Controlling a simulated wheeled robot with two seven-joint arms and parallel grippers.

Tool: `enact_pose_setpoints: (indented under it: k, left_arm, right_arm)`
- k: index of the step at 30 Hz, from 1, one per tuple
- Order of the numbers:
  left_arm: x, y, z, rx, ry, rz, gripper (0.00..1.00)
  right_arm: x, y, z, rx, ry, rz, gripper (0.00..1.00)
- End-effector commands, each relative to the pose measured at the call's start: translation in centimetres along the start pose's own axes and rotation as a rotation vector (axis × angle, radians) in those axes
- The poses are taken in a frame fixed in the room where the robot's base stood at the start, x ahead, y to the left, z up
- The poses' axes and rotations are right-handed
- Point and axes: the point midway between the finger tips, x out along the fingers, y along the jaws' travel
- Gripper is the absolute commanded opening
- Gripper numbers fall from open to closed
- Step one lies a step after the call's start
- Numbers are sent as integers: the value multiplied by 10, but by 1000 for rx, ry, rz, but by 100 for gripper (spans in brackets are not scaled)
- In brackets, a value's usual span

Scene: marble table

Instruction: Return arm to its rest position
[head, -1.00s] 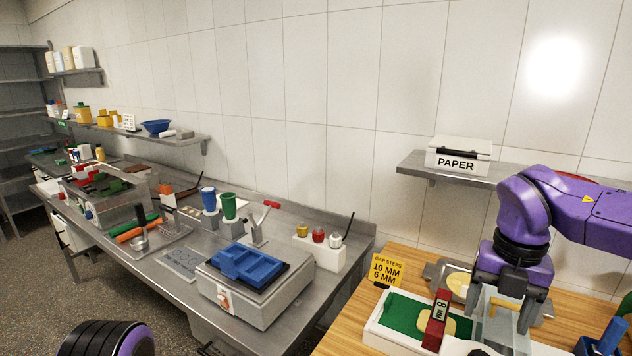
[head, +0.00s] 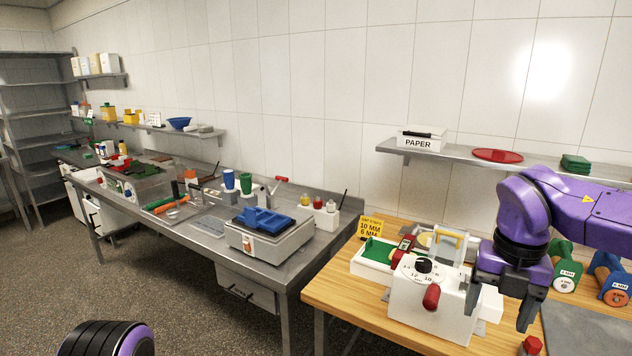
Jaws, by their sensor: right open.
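My purple right arm (head: 585,210) comes in from the right edge. Its dark right gripper (head: 499,306) points down with its fingers apart and nothing seen between them. It overlaps the right side of a white machine (head: 425,310) with a numbered dial and a red knob; whether it touches the machine cannot be told. Part of my left arm (head: 105,338), black and purple, shows at the bottom left; its gripper is out of view.
A wooden table (head: 345,292) bears the machine, a green-and-white tray (head: 375,253) and a yellow sign (head: 370,227). Blue (head: 610,278) and green (head: 564,266) rollers stand right of the gripper. A steel bench (head: 215,225) stands left. A wall shelf (head: 460,158) is behind.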

Motion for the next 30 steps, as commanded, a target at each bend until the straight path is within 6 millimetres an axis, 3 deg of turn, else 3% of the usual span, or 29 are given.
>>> enact_pose_setpoints:
  k: [11,17,20,23,26,30]
  left_arm:
    - [1,0,0,-1,2,1,77]
    - [10,1,3,0,1,1,77]
    - [18,2,7,0,1,1,77]
    - [27,3,11,0,1,1,77]
    - [38,4,15,0,1,1,77]
    - [52,5,21,0,1,1,77]
  right_arm:
    - [15,-19,50,-307,-311,-205,72]
    - [65,-29,79,-648,-458,-508,72]
    - [110,-28,87,-917,-492,-699,72]
    - [169,-24,83,-1248,-484,-876,72]
    - [240,-20,62,-1628,-438,-1002,72]
    - [334,-22,10,-2112,-340,-1046,72]
